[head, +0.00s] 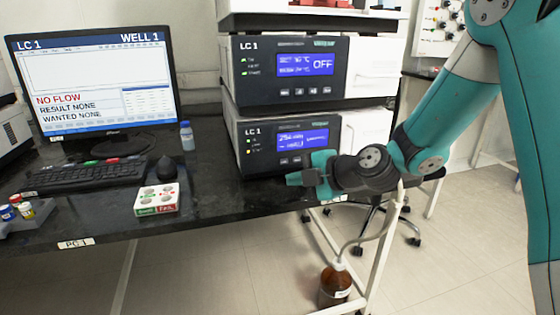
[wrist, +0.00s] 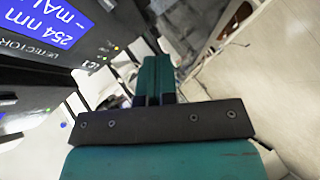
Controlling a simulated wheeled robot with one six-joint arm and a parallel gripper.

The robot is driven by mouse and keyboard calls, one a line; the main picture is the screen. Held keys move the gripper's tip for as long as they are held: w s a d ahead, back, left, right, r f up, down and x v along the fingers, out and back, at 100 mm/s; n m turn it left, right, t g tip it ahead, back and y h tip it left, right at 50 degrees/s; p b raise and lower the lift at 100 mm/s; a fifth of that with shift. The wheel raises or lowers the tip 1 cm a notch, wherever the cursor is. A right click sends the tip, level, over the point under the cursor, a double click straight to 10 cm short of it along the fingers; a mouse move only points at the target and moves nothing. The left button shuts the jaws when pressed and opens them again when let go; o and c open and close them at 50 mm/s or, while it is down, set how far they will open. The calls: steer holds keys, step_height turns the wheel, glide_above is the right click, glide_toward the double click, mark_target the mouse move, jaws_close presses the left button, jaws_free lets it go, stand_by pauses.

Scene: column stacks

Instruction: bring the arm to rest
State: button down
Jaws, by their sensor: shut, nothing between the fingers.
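My gripper (head: 295,178) is at the end of my teal arm, in front of the lower LC 1 module (head: 262,160) near the right end of the black bench. Its fingers point left in the head view. In the wrist view my gripper (wrist: 154,78) shows its teal fingers closed together with nothing held. The lower module's blue screen reading 254 nm (wrist: 52,22) is at the upper left there. I cannot tell the exact gap between the gripper and the module's front.
The upper LC 1 module (head: 290,70) reads OFF. A monitor (head: 95,75) reads NO FLOW. A keyboard (head: 85,176), a small bottle (head: 187,136) and a white button box (head: 157,199) are on the bench. A brown bottle (head: 335,286) stands below. Open floor lies at right.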

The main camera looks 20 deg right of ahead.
steer(key=s+a+r+m+g+h, duration=0.25)
steer(key=s+m+g, duration=0.35)
steer(key=s, duration=0.8)
steer(key=s+a+r+m+g+h, duration=0.2)
steer(key=s+r+m+g, duration=0.15)
steer(key=s+m, duration=0.8)
steer(key=s+r+n+p, duration=0.2)
steer(key=s+r+p, duration=0.1)
steer(key=r+p, duration=1.7)
steer(key=shift+r+p, duration=0.35)
steer(key=shift+p, duration=0.45)
steer(key=shift+s+g, duration=0.1)
steer(key=shift+g, duration=0.15)
